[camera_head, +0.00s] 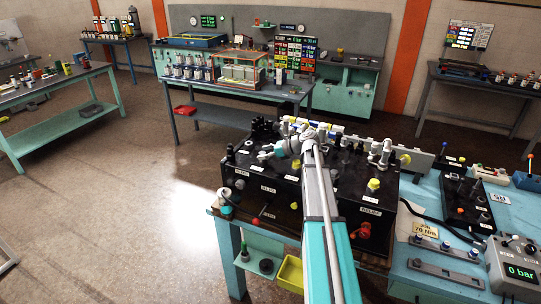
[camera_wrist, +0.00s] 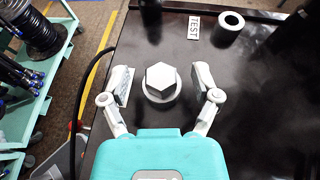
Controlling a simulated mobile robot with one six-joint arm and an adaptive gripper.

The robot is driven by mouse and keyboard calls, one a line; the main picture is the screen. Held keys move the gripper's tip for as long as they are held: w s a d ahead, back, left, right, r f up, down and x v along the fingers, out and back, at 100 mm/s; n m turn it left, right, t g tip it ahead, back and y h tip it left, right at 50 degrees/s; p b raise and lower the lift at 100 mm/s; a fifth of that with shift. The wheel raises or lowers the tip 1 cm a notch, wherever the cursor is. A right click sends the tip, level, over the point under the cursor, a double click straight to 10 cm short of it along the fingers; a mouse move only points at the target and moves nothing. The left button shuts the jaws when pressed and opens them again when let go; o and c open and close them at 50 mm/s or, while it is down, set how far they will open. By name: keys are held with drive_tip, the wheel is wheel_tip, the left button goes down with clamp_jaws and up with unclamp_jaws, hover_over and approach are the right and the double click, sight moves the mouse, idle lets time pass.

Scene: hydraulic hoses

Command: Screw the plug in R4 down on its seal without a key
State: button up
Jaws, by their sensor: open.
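A grey hex-headed plug (camera_wrist: 161,76) with a round collar sits on the black block (camera_wrist: 118,148) in the wrist view. I cannot read a port label beside it, so I cannot tell whether it is R4. My gripper (camera_wrist: 162,84) is open, with one finger left and one finger right of the plug and a visible gap on each side. In the head view my gripper (camera_head: 268,152) is over the left part of the black block (camera_head: 255,168), and the plug cannot be made out there.
A TEST label (camera_wrist: 194,27) and a hollow grey fitting (camera_wrist: 229,28) are beyond the plug to the right. A dark hex fitting (camera_wrist: 151,10) is straight beyond it. A black hose (camera_wrist: 82,90) runs along the block's left edge. A 0 bar gauge box (camera_head: 518,264) stands on the bench at right.

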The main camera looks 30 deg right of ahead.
drive_tip(key=shift+w+a+f, duration=0.25)
drive_tip(key=shift+w+a, duration=0.2)
clamp_jaws()
idle(0.3)
drive_tip(key=shift+s, duration=0.1)
drive_tip(key=shift+a+m+t+h, duration=0.1)
drive_tip(key=shift+m+t+h, duration=0.3)
drive_tip(key=shift+m+h, duration=0.2)
drive_tip(key=m+t+h, duration=0.2)
drive_tip(key=m+h, duration=0.1)
drive_tip(key=shift+m+h, duration=0.4)
drive_tip(key=shift+f+m+t+h, duration=0.1)
drive_tip(key=shift+m+t+h, duration=0.3)
drive_tip(key=shift+m+h, duration=0.1)
drive_tip(key=shift+d, duration=0.2)
